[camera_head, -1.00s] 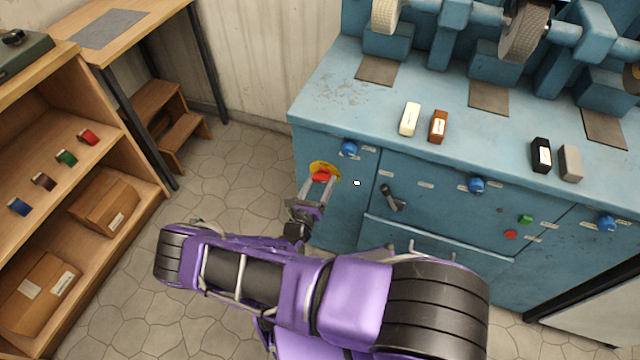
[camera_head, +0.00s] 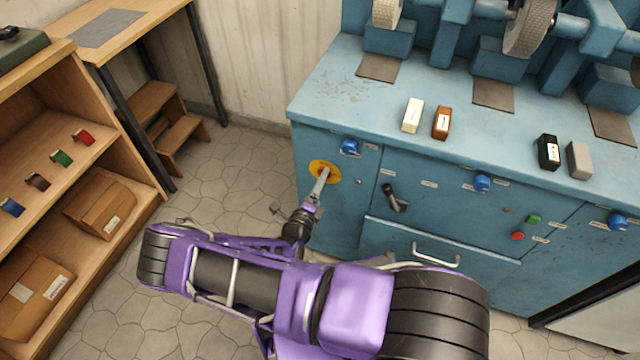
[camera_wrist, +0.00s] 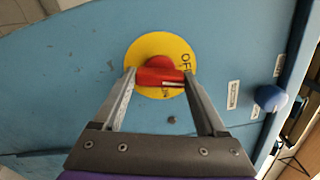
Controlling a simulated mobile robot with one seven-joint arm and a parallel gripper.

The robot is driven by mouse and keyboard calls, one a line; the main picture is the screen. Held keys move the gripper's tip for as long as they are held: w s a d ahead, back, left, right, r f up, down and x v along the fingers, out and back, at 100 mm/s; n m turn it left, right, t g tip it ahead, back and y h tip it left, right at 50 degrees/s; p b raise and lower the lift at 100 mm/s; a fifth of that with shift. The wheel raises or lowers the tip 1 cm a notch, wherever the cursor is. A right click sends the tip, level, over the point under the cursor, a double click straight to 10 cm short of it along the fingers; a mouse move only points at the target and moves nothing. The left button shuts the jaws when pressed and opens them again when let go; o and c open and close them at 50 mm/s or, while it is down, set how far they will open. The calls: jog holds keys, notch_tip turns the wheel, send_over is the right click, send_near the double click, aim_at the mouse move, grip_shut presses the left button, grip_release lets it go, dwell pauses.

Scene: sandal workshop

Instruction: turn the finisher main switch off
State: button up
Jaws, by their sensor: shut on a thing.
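The finisher main switch is a red knob (camera_wrist: 160,72) on a round yellow plate (camera_wrist: 150,45), on the left front panel of the blue finisher. The plate also shows in the head view (camera_head: 316,166). My gripper (camera_wrist: 161,77) has one finger at each end of the red handle and is shut on it. In the wrist view, OFF stands at the plate's right and another label, partly hidden, sits below the knob. The knob's exact pointing is hard to read. In the head view my gripper (camera_head: 322,173) is edge-on and hides most of the knob.
A blue knob (camera_head: 350,147) sits just above right of the switch. A black lever (camera_head: 395,198), a drawer handle (camera_head: 436,256) and green and red buttons are farther right. Wooden shelves (camera_head: 150,190) stand left.

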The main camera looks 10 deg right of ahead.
jog(key=shift+n+b, duration=0.4)
jog(key=shift+n, duration=1.3)
jog(key=o, duration=1.3)
jog(key=v, duration=1.7)
jog(key=shift+s+p, duration=0.25)
jog(key=shift+p, duration=0.1)
jog(key=shift+a, duration=0.15)
